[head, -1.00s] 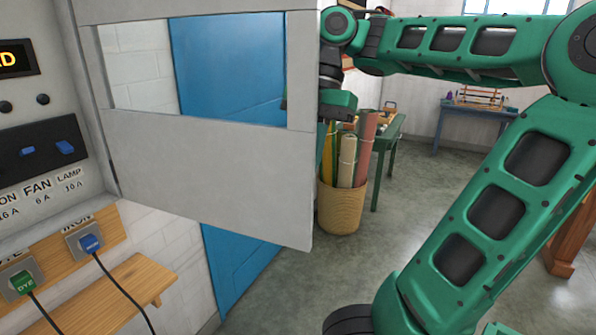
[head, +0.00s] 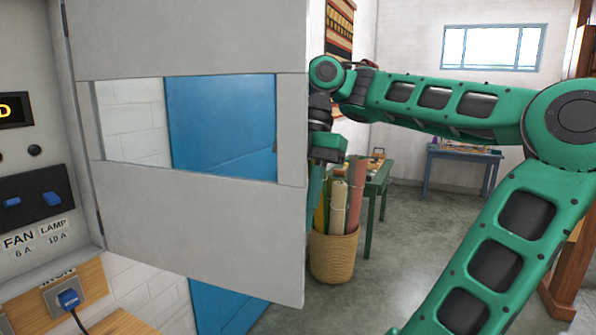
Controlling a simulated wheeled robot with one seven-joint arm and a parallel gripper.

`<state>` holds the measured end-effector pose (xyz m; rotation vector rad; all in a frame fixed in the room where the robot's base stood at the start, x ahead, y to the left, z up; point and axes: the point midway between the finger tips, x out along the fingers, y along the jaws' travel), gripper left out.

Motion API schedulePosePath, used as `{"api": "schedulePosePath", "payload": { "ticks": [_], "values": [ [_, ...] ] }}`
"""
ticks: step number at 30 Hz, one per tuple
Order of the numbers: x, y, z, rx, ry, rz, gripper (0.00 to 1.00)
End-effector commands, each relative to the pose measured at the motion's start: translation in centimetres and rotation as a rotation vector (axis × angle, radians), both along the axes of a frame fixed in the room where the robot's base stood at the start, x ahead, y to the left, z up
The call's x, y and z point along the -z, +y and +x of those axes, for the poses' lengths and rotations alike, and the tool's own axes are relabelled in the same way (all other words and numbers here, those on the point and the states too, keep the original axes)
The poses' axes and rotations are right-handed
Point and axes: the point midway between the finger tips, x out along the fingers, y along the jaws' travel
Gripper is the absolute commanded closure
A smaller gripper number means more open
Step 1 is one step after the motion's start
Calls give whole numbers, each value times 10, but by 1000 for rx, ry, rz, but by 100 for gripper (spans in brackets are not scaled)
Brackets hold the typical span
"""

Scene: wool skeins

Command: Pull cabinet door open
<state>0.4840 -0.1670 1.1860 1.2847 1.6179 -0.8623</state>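The cabinet door (head: 190,215) is a pale grey panel with a rectangular window cut-out, and it stands swung wide open from its hinge side at the left. The cabinet (head: 80,160) is at the left edge, with its switch panel exposed. My gripper (head: 322,175) is at the door's free right edge, pointing down.
A wicker basket (head: 334,257) of rolled cloth stands on the floor behind the gripper. A green table (head: 379,182) and a blue table (head: 462,158) are farther back. A wooden board with a plug (head: 68,298) is below the cabinet. Open floor lies right of the basket.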

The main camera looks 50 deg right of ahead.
Motion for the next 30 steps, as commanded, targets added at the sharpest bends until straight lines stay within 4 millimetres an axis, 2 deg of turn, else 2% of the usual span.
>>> {"api": "schedulePosePath", "payload": {
  "ticks": [19, 24, 30],
  "values": [
    [-70, -28, 8, 0, -2, 1, 71],
    [-79, -31, 9, 2, 0, 2, 71],
    [-80, -32, 9, 3, 2, 2, 71]
  ]
}}
